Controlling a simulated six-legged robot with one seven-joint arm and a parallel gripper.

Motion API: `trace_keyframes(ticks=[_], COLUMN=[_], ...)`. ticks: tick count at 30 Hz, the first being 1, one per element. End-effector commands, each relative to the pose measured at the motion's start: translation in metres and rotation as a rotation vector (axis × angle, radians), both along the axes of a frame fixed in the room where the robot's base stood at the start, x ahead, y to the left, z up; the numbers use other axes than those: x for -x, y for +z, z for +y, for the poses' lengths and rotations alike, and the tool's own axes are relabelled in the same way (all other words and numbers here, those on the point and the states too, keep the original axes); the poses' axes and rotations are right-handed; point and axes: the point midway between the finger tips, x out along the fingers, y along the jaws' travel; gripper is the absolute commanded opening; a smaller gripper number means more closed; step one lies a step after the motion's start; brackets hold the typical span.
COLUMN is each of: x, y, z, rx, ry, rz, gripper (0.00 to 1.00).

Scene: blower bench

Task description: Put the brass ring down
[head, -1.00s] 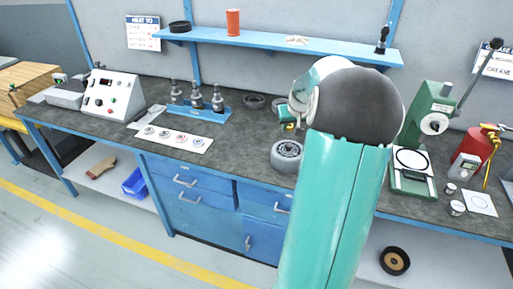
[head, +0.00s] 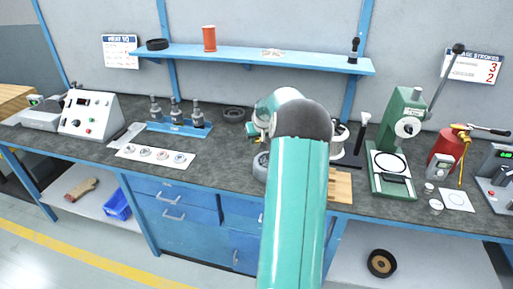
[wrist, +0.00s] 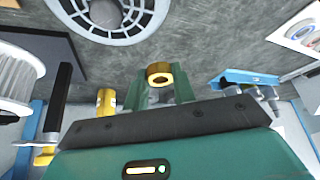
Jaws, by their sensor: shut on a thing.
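In the wrist view the brass ring (wrist: 159,74) sits between the green fingertips of my gripper (wrist: 160,84), which is shut on it. It is held above the grey bench top, and the gap beneath it cannot be judged. A grey round finned part (wrist: 140,20) lies on the bench near it. In the head view my own arm hides the ring and the fingers. The same grey part (head: 260,168) shows only partly there, left of my arm.
A white card (head: 128,151) with several round pieces and a blue rack (head: 180,128) stand to the left. A white spool (head: 338,140), a wooden block (head: 342,186) and a green press (head: 402,130) stand to the right. Bare bench top (head: 222,150) lies between.

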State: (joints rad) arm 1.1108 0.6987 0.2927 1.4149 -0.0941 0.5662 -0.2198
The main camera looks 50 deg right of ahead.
Motion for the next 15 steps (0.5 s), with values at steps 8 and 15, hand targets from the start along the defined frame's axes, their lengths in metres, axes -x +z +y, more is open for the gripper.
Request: trace_keyframes(ticks=[8, 15], x=[-0.015, -0.016], y=[-0.023, -0.053], z=[-0.010, -0.011], rx=[0.000, -0.001], ry=[0.002, 0.000], rz=[0.000, 0.000], gripper=[0.00, 0.00])
